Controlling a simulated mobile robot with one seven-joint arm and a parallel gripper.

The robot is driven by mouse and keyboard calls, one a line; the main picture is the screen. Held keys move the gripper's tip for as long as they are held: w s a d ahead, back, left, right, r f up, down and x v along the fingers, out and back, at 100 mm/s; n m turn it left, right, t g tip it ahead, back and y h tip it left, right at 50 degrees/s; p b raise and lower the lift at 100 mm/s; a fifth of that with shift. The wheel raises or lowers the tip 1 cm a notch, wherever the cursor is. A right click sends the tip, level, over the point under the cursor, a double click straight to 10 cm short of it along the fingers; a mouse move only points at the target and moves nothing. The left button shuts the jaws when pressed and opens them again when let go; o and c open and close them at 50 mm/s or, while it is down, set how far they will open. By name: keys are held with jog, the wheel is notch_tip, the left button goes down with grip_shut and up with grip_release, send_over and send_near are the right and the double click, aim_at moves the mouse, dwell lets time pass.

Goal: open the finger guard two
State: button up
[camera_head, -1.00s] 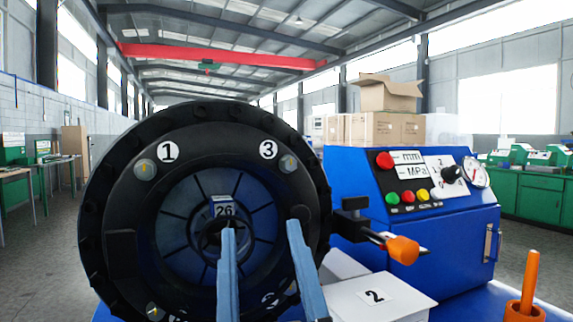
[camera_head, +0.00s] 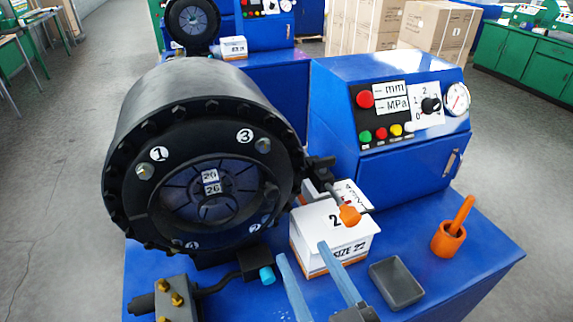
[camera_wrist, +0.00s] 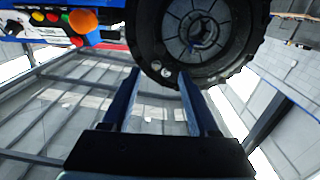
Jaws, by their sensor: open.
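The black round crimper head (camera_head: 125,210) stands at left, with numbered marks 1, 3, 2 and 4 around its front. The mark 2 (camera_head: 255,227) is at the lower right of the face, near a dark peg. A dark, see-through round cover (camera_head: 185,200) seems to lie over the die opening; I cannot tell which part is finger guard two. My gripper (camera_head: 303,252) is open and empty. In the head view it appears in front of the white box, right of the crimper face. In the wrist view my gripper (camera_wrist: 160,74) appears below the crimper face (camera_wrist: 150,30).
A white box marked 2 (camera_head: 312,238) stands beside the crimper. A handle with an orange knob (camera_head: 349,215) sticks out above it. A grey tray (camera_head: 397,283) and orange cup (camera_head: 448,238) are at right. The blue control cabinet (camera_head: 400,165) stands behind. Another crimper (camera_head: 193,22) is farther back.

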aim_at(273, 194)
jog(key=p+x, duration=0.5)
jog(key=x, duration=0.6)
jog(key=shift+w+a+r, duration=0.1)
jog(key=shift+w+r, duration=0.05)
jog(key=shift+w, duration=0.05)
jog(key=shift+w+a+p, duration=0.2)
jog(key=shift+w+p, duration=0.1)
jog(key=shift+w, duration=0.3)
jog(key=shift+c, duration=0.3)
grip_shut()
dwell(0.4)
